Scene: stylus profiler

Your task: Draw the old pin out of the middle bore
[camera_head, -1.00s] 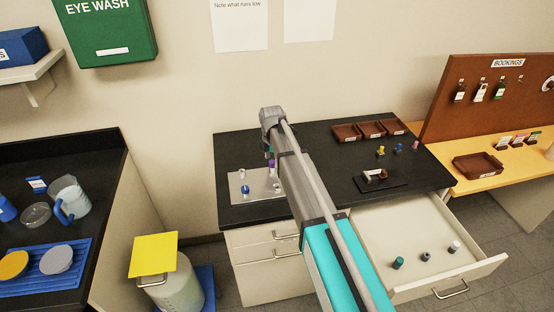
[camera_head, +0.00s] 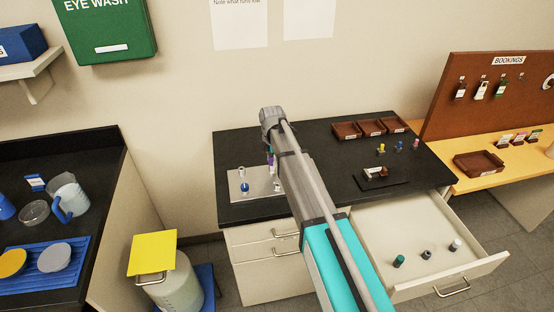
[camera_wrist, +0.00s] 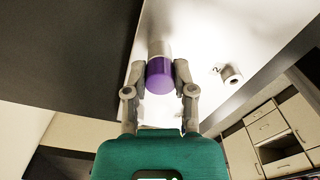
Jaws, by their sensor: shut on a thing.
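My gripper (camera_wrist: 160,72) is shut on a pin with a purple end (camera_wrist: 160,76) and a pale body. In the wrist view the two fingers press on either side of the purple end. The pin's far end lies against the pale plate (camera_wrist: 200,35) in that view, and I cannot tell whether it is still in a bore. A pale round collar (camera_wrist: 232,75) stands on the plate beside a printed "2". In the head view the plate (camera_head: 240,197) lies at the left of the black bench, and my arm covers part of it.
A blue-topped pin (camera_head: 245,186) stands on the plate. Brown trays (camera_head: 346,131) and a dark mat with small parts (camera_head: 382,180) lie right of my arm. An open drawer (camera_head: 400,225) holds several small pieces. A yellow-topped container (camera_head: 153,254) stands at the lower left.

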